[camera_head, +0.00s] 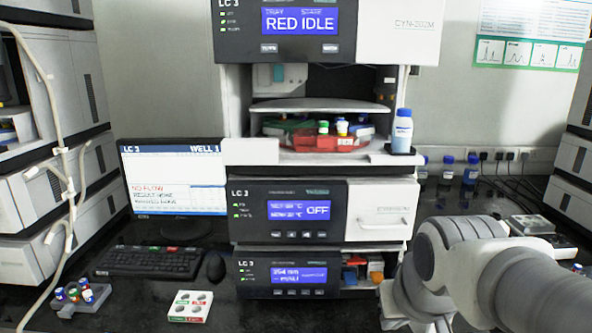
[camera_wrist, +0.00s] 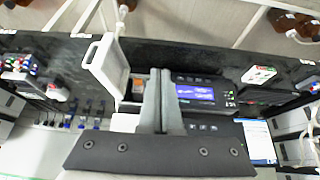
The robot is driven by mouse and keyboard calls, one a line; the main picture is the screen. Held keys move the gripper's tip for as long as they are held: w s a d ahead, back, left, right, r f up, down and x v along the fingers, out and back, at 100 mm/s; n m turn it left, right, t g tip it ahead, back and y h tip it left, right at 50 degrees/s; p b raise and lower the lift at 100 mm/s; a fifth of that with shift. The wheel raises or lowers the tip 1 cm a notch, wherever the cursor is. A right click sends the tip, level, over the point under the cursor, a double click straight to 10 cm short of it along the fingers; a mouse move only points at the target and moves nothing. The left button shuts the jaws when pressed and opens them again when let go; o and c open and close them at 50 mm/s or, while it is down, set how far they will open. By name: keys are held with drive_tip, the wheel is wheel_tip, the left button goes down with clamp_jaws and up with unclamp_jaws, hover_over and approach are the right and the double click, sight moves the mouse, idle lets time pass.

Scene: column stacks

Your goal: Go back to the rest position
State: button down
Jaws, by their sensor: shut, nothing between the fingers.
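My gripper (camera_wrist: 160,75) shows in the wrist view with its two grey fingers together and nothing between them. The fingers overlap the view of the LC 3 stack, beside a blue display. In the head view my arm comes in from the right and bends down in front of the stack's lower right; the gripper's fingers cannot be made out there. The LC 3 stack stands upright in the middle, with a RED IDLE display module (camera_head: 333,20) on top, an OFF display module (camera_head: 290,212) and a lower module (camera_head: 283,274). A compartment with coloured items (camera_head: 360,274) stands open in the lower module.
A white panel with a handle (camera_wrist: 97,63) stands out near the fingers in the wrist view. A blue-capped bottle (camera_head: 402,131) stands on the stack's ledge.

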drive_tip(key=s, duration=0.7)
wheel_tip(320, 180, up, 15)
drive_tip(key=p, duration=1.5)
drive_tip(key=shift+w+r, duration=0.15)
drive_tip(key=shift+w, duration=0.1)
